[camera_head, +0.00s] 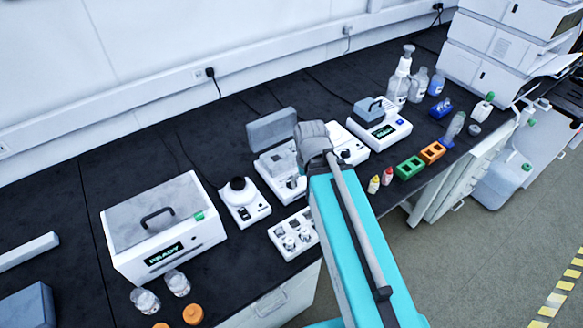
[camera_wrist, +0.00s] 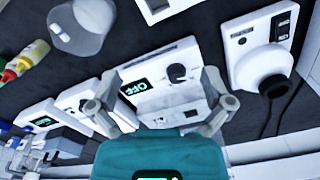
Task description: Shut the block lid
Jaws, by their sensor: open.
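The block heater (camera_head: 278,185) is a white box with a grey lid (camera_head: 272,128) standing raised at its back. Its white front with a dark knob and an OFF display (camera_wrist: 133,88) shows in the wrist view. My gripper (camera_wrist: 160,74) is open and empty, its two fingers spread on either side of that front in the picture. In the head view my gripper (camera_head: 314,142) is just right of the raised lid, and its fingertips are hidden. I cannot tell whether it touches the lid. The lid is not clearly visible in the wrist view.
A mixer (camera_head: 244,200) with a black cup stands left of the heater. A white rack (camera_head: 285,240) is in front. To the right are a white device (camera_head: 350,150), a READY unit (camera_head: 388,135) with a handled lid, and green (camera_head: 409,168) and orange (camera_head: 432,152) racks.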

